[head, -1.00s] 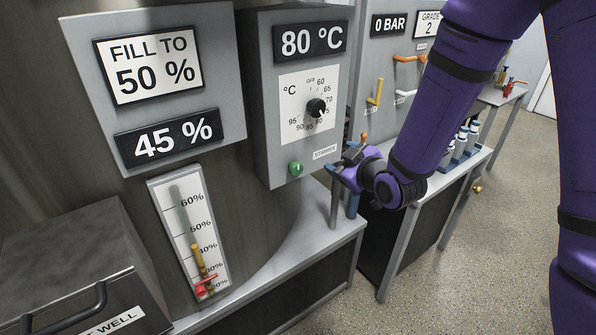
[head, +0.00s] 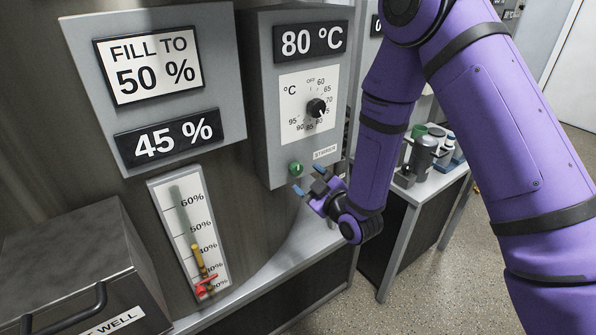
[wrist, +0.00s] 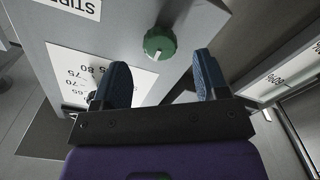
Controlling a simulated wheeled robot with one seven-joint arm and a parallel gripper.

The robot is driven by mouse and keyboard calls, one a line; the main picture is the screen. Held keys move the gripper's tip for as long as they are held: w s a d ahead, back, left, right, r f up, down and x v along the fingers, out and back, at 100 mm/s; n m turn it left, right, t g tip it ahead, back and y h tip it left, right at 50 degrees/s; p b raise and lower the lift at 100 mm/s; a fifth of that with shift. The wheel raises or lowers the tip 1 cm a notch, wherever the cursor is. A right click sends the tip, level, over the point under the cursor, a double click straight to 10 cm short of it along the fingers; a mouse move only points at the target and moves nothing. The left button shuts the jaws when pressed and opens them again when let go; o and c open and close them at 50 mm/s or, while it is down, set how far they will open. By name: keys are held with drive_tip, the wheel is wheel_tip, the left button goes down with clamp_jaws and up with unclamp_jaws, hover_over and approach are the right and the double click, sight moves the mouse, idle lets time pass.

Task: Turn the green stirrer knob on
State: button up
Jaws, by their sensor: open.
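The green stirrer knob (head: 295,169) sits low on the front of the grey control box, left of a label reading STIRRER (head: 325,153). In the wrist view the green knob (wrist: 160,43) shows at upper centre with a white pointer mark on it. My gripper (head: 309,181) is just below and right of the knob in the head view. Its blue fingers are open and empty. In the wrist view my gripper (wrist: 162,80) has the knob beyond its fingertips, between them sideways. The fingers appear apart from the knob.
The control box holds a black temperature dial (head: 316,107) and an 80 °C display (head: 311,40).

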sight(299, 171)
drive_tip(key=shift+x, duration=2.7)
drive_tip(key=shift+c, duration=0.2)
drive_tip(key=c, duration=0.9)
